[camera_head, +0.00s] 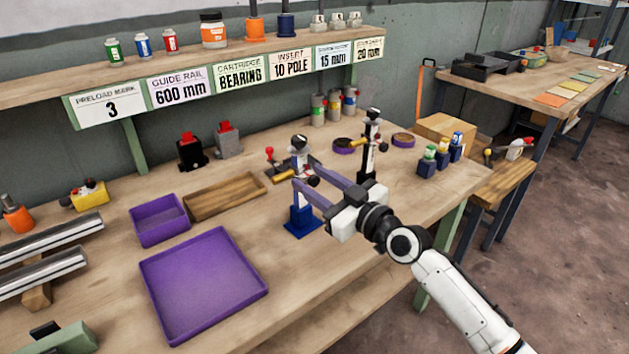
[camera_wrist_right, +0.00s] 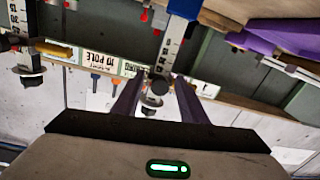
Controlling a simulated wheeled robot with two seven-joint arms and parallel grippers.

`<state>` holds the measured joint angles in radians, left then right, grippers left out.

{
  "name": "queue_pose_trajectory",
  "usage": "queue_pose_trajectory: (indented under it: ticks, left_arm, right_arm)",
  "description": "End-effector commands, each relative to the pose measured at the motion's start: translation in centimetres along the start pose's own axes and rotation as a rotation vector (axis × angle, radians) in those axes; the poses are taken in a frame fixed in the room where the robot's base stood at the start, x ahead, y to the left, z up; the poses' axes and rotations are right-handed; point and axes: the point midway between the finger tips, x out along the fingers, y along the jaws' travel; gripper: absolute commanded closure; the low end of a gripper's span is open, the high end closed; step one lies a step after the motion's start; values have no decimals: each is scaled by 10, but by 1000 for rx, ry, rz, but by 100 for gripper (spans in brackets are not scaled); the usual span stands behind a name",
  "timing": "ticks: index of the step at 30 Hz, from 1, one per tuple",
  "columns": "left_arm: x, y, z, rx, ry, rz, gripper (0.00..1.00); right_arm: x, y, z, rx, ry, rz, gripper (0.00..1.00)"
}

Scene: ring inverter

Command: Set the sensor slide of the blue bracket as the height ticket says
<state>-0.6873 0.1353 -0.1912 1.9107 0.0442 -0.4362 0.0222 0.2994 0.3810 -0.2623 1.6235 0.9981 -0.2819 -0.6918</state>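The blue bracket (camera_head: 302,220) stands upright on the bench, with a blue base and a post with a dark cap. A yellow sensor (camera_head: 284,177) juts left from its slide, and a dark knob (camera_head: 313,181) is on the right. My right gripper (camera_head: 307,172) is open, its purple fingers apart at the upper post. In the right wrist view, upside down, the fingers (camera_wrist_right: 157,98) lie either side of the post's dark end parts. The marked scale (camera_wrist_right: 170,48) shows, but the exact setting is unclear. Tickets read 15 mm (camera_head: 333,59) and 20 mm (camera_head: 368,50); their small headings are blurred. My left gripper is out of view.
A second, black bracket (camera_head: 368,163) stands close by to the right. A purple tray (camera_head: 256,262), a purple bin (camera_head: 160,241) and a wooden tray (camera_head: 247,201) lie left. Several small blue-based pieces (camera_head: 441,156) stand right. The bench front below the blue bracket is clear.

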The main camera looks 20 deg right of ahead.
Motion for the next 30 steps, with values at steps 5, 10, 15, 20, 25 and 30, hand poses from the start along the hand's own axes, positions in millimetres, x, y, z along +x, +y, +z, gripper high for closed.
queue_pose_trajectory:
  ticks: [5, 10, 15, 20, 25, 30]
  left_arm:
    - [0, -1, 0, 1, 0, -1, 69]
    - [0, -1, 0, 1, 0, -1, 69]
    - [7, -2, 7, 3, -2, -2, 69]
    - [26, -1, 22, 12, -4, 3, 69]
    - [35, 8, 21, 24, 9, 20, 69]
    - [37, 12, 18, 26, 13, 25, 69]
  right_arm:
    - [0, 0, 0, 0, 0, 0, 78]
    - [0, 0, 0, 0, 0, 0, 100]
    - [0, -2, 10, -1, -1, -1, 100]
    - [0, -6, 37, -3, -2, -1, 100]
    - [0, -9, 58, -3, 0, 0, 100]
    - [0, -10, 64, -3, 0, -1, 100]
